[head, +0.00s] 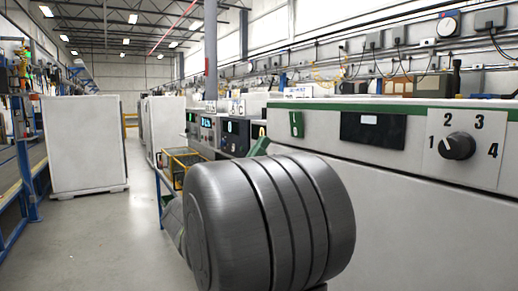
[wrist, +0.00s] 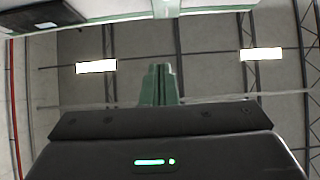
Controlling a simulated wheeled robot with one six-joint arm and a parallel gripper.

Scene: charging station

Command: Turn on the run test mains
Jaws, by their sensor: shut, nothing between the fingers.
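A grey-white control panel (head: 340,104) with a green top edge stands at the right in the head view. On its front are a green switch (head: 296,124), a dark display (head: 373,130) and a black round knob (head: 457,146) with numbers 1 to 4 around it. No label naming the mains is legible. My gripper (wrist: 160,72) has green fingers closed together with nothing between them. In the wrist view they point up toward a pale green part (wrist: 166,8) at the top edge, which looks like the switch, with a visible gap. In the head view my arm hides most of the gripper.
More panels with lit displays (head: 206,122) stand in a row further back. A yellow-framed cart (head: 178,165) is behind my arm. White cabinets (head: 84,145) stand at the left, with open grey floor (head: 110,235) in front of them.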

